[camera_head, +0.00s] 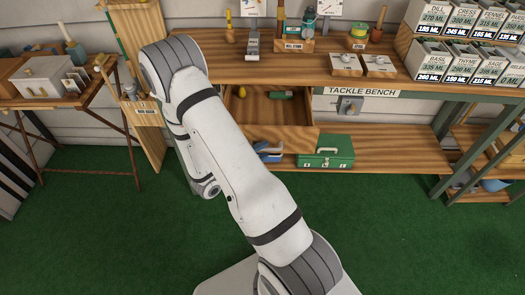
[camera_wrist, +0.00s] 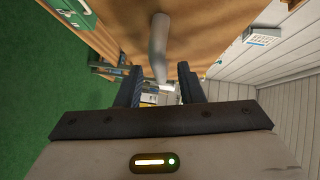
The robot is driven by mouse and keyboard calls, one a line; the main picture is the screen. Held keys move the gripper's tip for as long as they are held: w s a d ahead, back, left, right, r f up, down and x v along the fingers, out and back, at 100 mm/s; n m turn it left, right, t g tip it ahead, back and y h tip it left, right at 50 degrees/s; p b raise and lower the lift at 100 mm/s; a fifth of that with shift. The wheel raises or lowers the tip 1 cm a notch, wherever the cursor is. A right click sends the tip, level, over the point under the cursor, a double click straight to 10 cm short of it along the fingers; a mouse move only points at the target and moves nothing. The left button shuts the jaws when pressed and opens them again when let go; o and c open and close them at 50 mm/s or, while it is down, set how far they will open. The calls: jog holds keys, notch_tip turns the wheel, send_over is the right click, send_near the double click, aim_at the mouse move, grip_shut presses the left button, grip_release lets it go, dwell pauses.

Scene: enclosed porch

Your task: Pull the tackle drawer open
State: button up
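The tackle drawer (camera_head: 285,137) stands pulled out below the bench top in the head view, with its inside showing. A green-ended tool and a small yellow item lie in it. In the wrist view a wooden face (camera_wrist: 110,35) fills the top, and a curved grey handle (camera_wrist: 157,45) stands out from it. My gripper (camera_wrist: 160,90) is open, with a dark finger on each side of the handle's lower end and gaps between. I cannot tell how deep the handle sits between the fingers.
The tackle bench (camera_head: 300,72) carries tools and tins. A green box (camera_head: 325,151) and a blue item (camera_head: 267,151) are near the lower shelf, right of my arm. A side table (camera_head: 50,100) stands left. Green floor (camera_head: 420,240) is free in front.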

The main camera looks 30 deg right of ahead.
jog(key=v, duration=0.7)
dwell(0.5)
jog(key=s+r+m+g+y, duration=0.65)
jog(key=s+r+m, duration=0.35)
jog(key=m, duration=1.1)
jog(key=s+a+r+m+t+y, duration=0.1)
jog(key=a+r+m+t+y, duration=0.1)
jog(key=r+m, duration=0.4)
jog(key=s+a+r+m+t+y, duration=0.2)
jog(key=a+r+m+y, duration=0.3)
jog(key=m, duration=0.8)
jog(key=shift+a+r+t+y, duration=0.3)
jog(key=shift+r+t+y, duration=0.2)
jog(key=shift+t+y, duration=0.55)
